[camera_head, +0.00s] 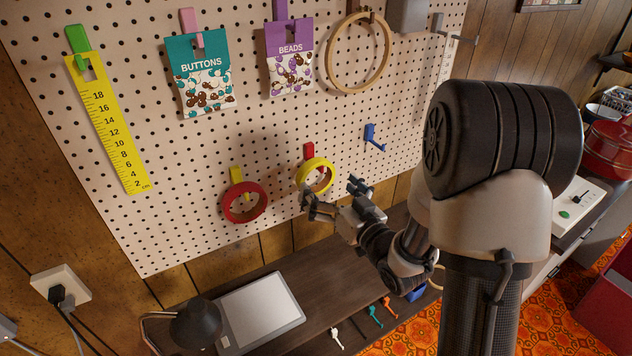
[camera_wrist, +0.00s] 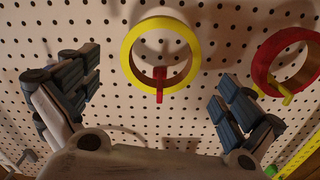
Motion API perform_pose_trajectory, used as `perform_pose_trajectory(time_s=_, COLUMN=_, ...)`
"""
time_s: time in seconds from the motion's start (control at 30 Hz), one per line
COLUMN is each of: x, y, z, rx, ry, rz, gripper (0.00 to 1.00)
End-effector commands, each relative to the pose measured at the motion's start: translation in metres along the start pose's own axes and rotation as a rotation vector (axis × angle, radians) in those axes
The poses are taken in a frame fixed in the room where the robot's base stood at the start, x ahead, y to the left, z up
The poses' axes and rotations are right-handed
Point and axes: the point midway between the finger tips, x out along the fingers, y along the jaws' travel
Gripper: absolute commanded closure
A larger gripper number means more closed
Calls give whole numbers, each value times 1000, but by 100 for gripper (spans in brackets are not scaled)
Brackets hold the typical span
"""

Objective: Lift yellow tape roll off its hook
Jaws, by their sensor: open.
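The yellow tape roll (camera_head: 316,175) hangs on a red hook (camera_head: 308,151) on the lower part of the pegboard. In the wrist view the yellow tape roll (camera_wrist: 161,23) is a full ring near the top centre, with the red hook (camera_wrist: 160,82) showing through its hole. My gripper (camera_head: 332,200) is close to the roll, at its lower right in the head view. In the wrist view my gripper (camera_wrist: 155,92) is open and empty. Its two fingers stand apart, left and right below the roll, and do not appear to touch it.
A red tape roll (camera_head: 245,202) hangs on a yellow hook (camera_head: 236,174) to the left. An empty blue hook (camera_head: 374,138) is to the right. The pegboard (camera_head: 180,150) also holds a yellow ruler (camera_head: 108,125), two packets and a wooden hoop (camera_head: 358,52). A dark lamp (camera_head: 195,323) stands below.

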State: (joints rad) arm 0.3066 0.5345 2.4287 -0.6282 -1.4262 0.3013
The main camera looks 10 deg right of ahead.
Motion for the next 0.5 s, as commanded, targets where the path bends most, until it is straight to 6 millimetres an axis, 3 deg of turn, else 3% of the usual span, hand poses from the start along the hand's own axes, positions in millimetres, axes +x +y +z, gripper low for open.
perform_pose_trajectory(time_s=0.2, x=37, y=0, z=0, rx=-1, ry=1, rz=-2, gripper=0)
perform_pose_trajectory(time_s=0.5, x=56, y=0, z=0, rx=0, ry=0, rz=0, gripper=0)
